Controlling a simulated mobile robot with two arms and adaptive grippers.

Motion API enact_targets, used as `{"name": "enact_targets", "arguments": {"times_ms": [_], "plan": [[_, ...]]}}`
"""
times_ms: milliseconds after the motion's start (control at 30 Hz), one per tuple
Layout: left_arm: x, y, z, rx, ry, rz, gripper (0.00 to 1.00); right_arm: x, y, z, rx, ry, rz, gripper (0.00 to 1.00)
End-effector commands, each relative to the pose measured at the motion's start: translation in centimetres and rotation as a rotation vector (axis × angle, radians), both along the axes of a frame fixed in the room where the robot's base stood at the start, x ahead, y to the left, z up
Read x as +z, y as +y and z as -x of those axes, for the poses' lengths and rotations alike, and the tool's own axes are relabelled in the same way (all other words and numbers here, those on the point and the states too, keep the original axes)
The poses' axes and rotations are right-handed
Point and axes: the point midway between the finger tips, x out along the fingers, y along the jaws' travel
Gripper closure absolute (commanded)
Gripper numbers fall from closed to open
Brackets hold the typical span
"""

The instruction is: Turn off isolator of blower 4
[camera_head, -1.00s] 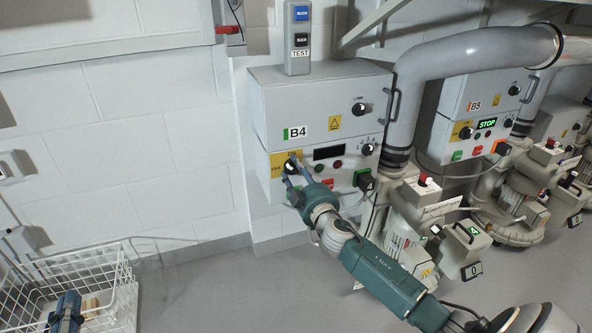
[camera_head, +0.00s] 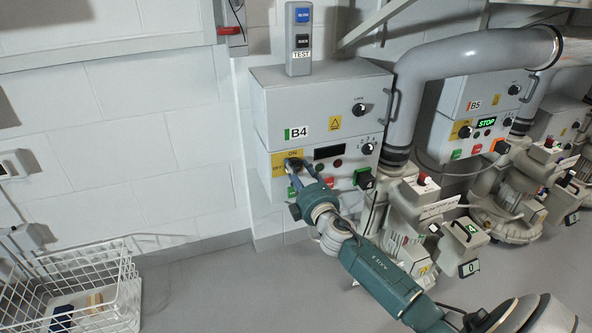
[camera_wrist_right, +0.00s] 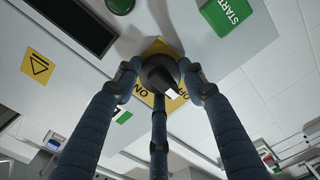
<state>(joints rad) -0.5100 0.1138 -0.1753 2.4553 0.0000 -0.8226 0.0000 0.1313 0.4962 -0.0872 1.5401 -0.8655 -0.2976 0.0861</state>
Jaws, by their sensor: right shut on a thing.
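The blower 4 panel (camera_head: 340,95), marked B4, is on the wall at the middle. Its isolator is a dark rotary knob (camera_wrist_right: 160,72) on a yellow plate (camera_head: 291,155) marked ON and OFF. My right gripper (camera_head: 292,168) is shut on this knob, with fingers around it in the right wrist view and a middle finger below. In the head view the fingers mostly hide the knob. My left gripper is not in view.
A black display (camera_head: 327,152) and a green START button (camera_wrist_right: 226,12) are close to the knob. A large grey pipe (camera_head: 402,110) stands right of the panel. The B5 panel (camera_head: 479,100) is farther right. A white wire basket (camera_head: 110,270) is at lower left.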

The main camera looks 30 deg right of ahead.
Motion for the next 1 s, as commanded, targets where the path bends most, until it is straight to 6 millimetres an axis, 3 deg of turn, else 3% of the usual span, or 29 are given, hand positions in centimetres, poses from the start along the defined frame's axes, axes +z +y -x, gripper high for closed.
{"name": "enact_targets", "arguments": {"times_ms": [33,633,667,733,1000], "plan": [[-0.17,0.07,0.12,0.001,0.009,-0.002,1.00,-0.74,-0.66,0.28,-0.016,0.017,0.015,0.86],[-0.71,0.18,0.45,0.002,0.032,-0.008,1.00,-0.50,-0.97,0.28,-0.020,0.023,0.052,0.86],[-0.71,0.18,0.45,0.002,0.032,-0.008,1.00,-0.49,-0.98,0.27,-0.019,0.022,0.052,0.54],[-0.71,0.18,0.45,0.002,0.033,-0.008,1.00,-0.44,-0.94,0.26,-0.018,0.021,0.053,0.40],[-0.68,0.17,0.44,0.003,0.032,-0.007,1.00,-0.20,-0.61,0.14,-0.012,0.016,0.050,0.40]]}}
